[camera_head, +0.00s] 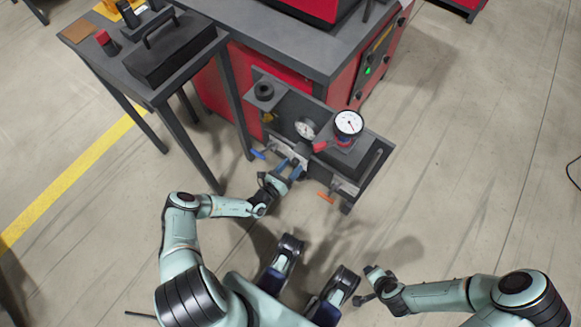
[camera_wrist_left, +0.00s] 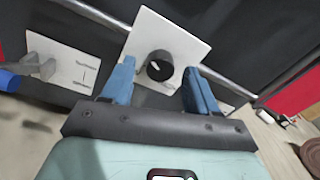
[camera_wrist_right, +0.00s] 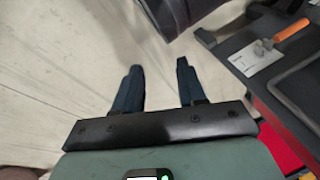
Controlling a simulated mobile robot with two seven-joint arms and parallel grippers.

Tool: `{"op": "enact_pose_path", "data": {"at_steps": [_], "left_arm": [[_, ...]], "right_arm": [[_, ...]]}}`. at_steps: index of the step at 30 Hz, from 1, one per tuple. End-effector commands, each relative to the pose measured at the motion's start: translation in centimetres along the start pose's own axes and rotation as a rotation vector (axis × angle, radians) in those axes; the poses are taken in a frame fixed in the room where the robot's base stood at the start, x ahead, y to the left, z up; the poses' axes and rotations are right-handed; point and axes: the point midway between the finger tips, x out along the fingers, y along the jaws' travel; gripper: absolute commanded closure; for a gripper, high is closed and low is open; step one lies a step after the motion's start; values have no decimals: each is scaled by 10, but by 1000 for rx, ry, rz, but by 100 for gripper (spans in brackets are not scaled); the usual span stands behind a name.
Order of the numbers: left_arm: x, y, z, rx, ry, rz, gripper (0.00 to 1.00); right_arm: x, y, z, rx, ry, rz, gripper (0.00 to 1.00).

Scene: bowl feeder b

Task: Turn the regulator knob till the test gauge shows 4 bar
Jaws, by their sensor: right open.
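The black regulator knob (camera_wrist_left: 160,66) sits on a white plate (camera_wrist_left: 178,35) in the left wrist view, with a light mark on its face. My left gripper (camera_wrist_left: 160,80) is open, one blue finger on each side of the knob; whether they touch it I cannot tell. In the head view my left gripper (camera_head: 289,167) hides the knob at the panel. A white-faced gauge (camera_head: 349,122) stands on a red base on the unit, and a smaller gauge (camera_head: 305,128) is on the panel. Their readings are too small to tell. My right gripper (camera_head: 366,285) is open and empty over the floor.
A blue-handled valve (camera_head: 257,154) is left of my left gripper, and an orange-handled valve (camera_head: 326,197) is to its right. A dark side table (camera_head: 200,52) stands at the left, with a red machine (camera_head: 223,82) behind. Floor is clear around my right gripper.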

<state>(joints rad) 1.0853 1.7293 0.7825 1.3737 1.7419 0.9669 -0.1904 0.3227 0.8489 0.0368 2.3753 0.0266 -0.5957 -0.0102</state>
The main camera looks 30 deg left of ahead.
Motion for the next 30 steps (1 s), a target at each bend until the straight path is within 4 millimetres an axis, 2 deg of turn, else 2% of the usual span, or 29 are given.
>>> {"op": "enact_pose_path", "data": {"at_steps": [5, 8, 21, 25, 30], "left_arm": [[-3, 0, 1, 0, 0, 0, 41], [-14, 1, 1, 0, 0, 2, 41], [-107, 0, 2, -1, 0, 3, 41], [-124, 0, 1, -1, 0, 2, 41], [-134, 0, 0, -1, -1, 0, 41]], "right_arm": [[-2, 0, 1, 0, -4, 0, 60], [-6, -2, 6, -1, -18, -1, 60], [-34, -10, 38, -9, -120, -8, 60], [-37, -11, 43, -10, -135, -9, 60], [-38, -12, 46, -11, -143, -9, 60]]}}
